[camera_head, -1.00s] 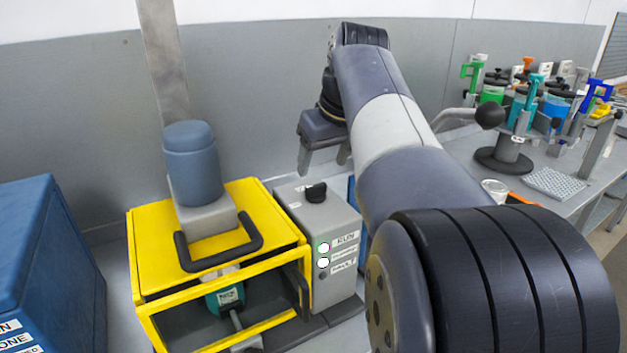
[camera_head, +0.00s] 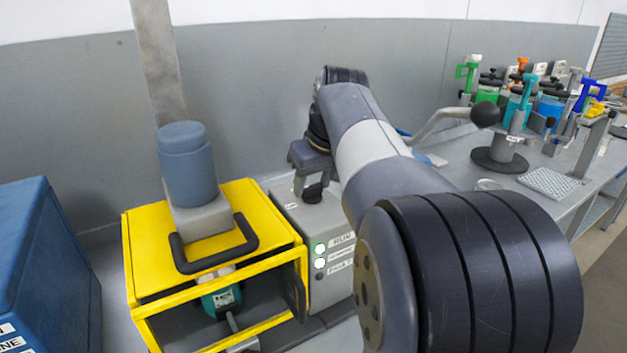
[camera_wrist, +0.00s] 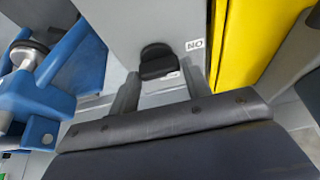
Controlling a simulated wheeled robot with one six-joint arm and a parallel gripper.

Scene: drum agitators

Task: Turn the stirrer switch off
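The stirrer switch is a black knob (camera_head: 312,194) on top of a grey control box (camera_head: 335,288), right of the yellow-framed stirrer (camera_head: 190,285). My gripper (camera_head: 311,182) is pointed down just above the knob in the head view. In the wrist view the knob (camera_wrist: 157,60) lies between my two spread fingers (camera_wrist: 160,78), with gaps on both sides. The gripper is open and holds nothing. A label (camera_wrist: 195,45) beside the knob reads as an upside-down "ON"; another label is mostly hidden. Two round lamps (camera_head: 320,256) on the box front are lit; the lower third is dark.
A blue cabinet (camera_head: 45,260) is at far left. A grey bench (camera_head: 450,165) with a round-based stand (camera_head: 500,160) and several coloured jars is at right. A grey wall is behind.

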